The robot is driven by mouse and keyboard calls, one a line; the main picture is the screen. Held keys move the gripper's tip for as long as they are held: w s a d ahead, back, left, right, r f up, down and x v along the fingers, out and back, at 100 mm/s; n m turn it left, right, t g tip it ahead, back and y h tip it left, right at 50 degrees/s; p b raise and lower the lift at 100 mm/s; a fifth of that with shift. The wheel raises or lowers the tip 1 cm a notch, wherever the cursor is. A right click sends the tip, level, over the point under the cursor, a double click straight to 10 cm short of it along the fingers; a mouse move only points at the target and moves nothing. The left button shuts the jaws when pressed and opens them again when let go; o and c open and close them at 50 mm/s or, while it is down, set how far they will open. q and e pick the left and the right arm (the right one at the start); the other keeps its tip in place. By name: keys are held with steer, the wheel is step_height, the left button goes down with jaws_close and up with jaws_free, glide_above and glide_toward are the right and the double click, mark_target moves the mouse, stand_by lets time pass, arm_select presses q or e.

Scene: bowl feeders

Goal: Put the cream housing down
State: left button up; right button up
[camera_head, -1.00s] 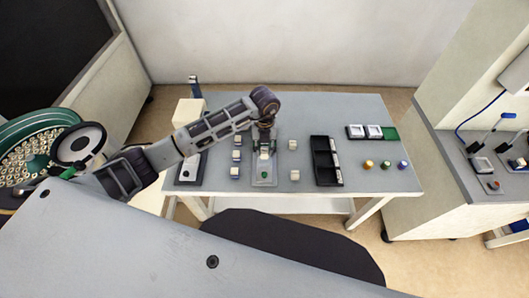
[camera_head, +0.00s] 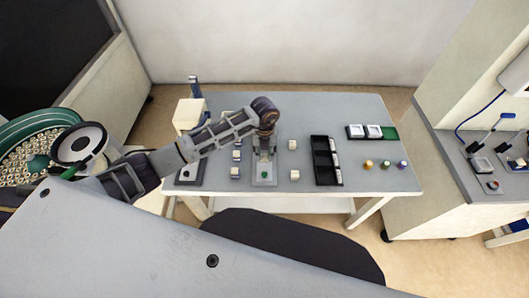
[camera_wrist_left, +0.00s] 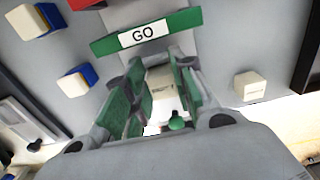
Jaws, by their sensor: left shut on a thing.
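The cream housing (camera_wrist_left: 162,84) shows between the green-padded fingers of my left gripper (camera_wrist_left: 155,98) in the left wrist view. My left gripper is shut on it. In the head view my left gripper (camera_head: 265,148) points down over a grey fixture (camera_head: 264,179) near the front middle of the table. A green knob (camera_wrist_left: 177,122) shows just below the housing in the wrist view. I cannot tell whether the housing touches the fixture. My right gripper is not in view.
A black tray (camera_head: 324,162) lies farther right, beside several coloured knobs (camera_head: 385,165).

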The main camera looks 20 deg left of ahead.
mark_target(265, 154)
arm_select(q)
steer(key=shift+f, duration=0.15)
steer(key=o, duration=1)
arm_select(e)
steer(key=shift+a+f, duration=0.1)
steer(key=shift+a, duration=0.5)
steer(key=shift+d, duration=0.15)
arm_select(q)
steer(key=shift+r, duration=0.7)
step_height(265, 154, up, 11)
steer(key=shift+b, duration=0.5)
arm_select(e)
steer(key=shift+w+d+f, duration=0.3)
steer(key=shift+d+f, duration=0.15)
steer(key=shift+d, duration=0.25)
